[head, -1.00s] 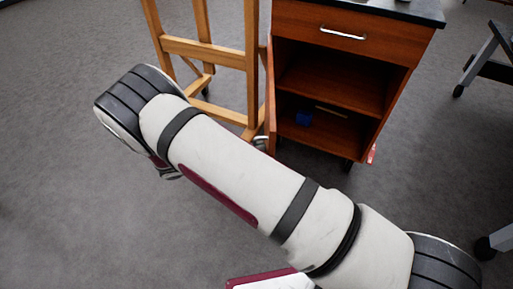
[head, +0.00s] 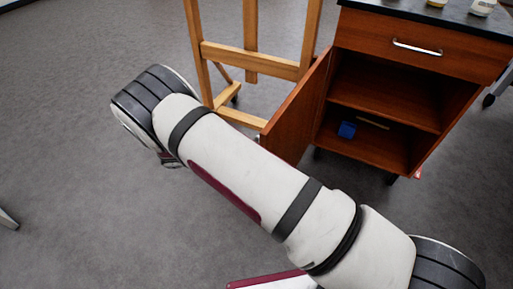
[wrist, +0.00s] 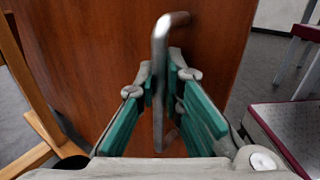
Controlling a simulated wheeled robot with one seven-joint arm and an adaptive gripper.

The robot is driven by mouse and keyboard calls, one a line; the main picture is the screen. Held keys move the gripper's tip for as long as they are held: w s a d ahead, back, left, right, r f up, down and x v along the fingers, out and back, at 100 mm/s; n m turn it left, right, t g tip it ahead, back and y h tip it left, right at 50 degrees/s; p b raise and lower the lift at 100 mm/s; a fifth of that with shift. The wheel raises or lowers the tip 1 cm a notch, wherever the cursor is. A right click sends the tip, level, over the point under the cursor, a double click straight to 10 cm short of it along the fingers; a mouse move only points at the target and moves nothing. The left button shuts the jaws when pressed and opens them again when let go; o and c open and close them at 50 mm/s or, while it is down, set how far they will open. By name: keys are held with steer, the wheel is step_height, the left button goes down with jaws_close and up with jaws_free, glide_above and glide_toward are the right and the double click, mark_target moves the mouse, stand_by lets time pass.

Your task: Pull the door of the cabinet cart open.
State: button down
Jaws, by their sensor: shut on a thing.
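The cabinet cart (head: 425,63) is reddish-brown wood with a dark top. Its door (head: 298,112) stands open, swung out to the left, and the shelves inside show. In the wrist view the door's outer face (wrist: 100,50) fills the middle. Its metal bar handle (wrist: 160,85) stands upright between the green pads of my gripper (wrist: 160,105), which is shut on it. In the head view my arm hides the gripper and most of the handle.
A wooden easel (head: 250,55) stands just left of and behind the door. A blue block (head: 347,129) lies on the lower shelf. Several small items stand on the cart top.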

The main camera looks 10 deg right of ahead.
steer(key=shift+s+a, duration=0.1)
steer(key=shift+a, duration=0.15)
steer(key=c, duration=1.7)
jaws_free()
steer(key=shift+d, duration=0.1)
steer(key=a, duration=0.8)
steer(key=w+a, duration=0.1)
steer(key=a, duration=0.3)
